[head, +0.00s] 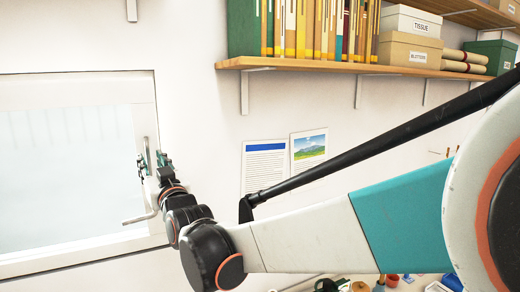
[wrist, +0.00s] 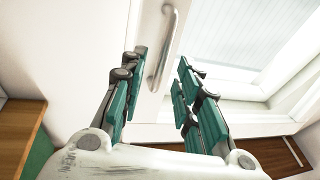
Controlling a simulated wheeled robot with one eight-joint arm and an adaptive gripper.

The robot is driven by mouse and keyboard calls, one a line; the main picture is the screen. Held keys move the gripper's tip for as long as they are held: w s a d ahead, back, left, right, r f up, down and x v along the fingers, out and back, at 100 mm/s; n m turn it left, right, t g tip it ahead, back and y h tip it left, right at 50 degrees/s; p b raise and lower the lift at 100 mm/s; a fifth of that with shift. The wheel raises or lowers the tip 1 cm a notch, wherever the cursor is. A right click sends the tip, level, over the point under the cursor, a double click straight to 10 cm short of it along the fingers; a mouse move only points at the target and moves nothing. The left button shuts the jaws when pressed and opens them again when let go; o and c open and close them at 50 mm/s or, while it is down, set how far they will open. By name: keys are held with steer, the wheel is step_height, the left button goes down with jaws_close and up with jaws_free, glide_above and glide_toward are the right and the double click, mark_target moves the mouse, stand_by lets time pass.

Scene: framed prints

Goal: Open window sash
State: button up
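The white-framed window sash (head: 66,160) with a pale frosted pane fills the left of the head view and looks shut in its frame. Its metal handle (head: 146,211) is on the sash's right side, partly hidden by my gripper (head: 152,165). In the wrist view, the handle (wrist: 165,48) runs lengthwise across the space between the fingertips. My gripper (wrist: 161,75) is open there, with teal finger pads on both sides of the handle. I see no clear contact between pads and handle. The sash's pane (wrist: 240,30) shows at upper right.
A wooden shelf (head: 330,68) with binders and labelled boxes (head: 410,50) hangs on the wall right of the window. Two prints (head: 309,150) hang below it, behind my arm. Small items, including a red cup (head: 392,281), stand at the bottom. Bare wall lies between window and prints.

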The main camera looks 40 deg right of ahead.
steer(key=v, duration=1)
steer(key=s+f+g+b, duration=0.35)
steer(key=f+b, duration=0.45)
steer(key=f, duration=0.5)
steer(key=s+f+g+b, duration=0.35)
steer(key=f+b, duration=0.35)
steer(key=f, duration=0.7)
steer(key=s+f+g+b, duration=0.3)
steer(key=s+f+b, duration=0.3)
steer(key=f, duration=0.5)
steer(key=s+d+f+g+b, duration=0.1)
steer(key=s+f+g+b, duration=0.2)
steer(key=s+f+b, duration=0.4)
step_height(320, 180, down, 5)
steer(key=shift+s+d+f+m, duration=0.15)
steer(key=shift+s+m, duration=0.15)
steer(key=shift+s, duration=0.55)
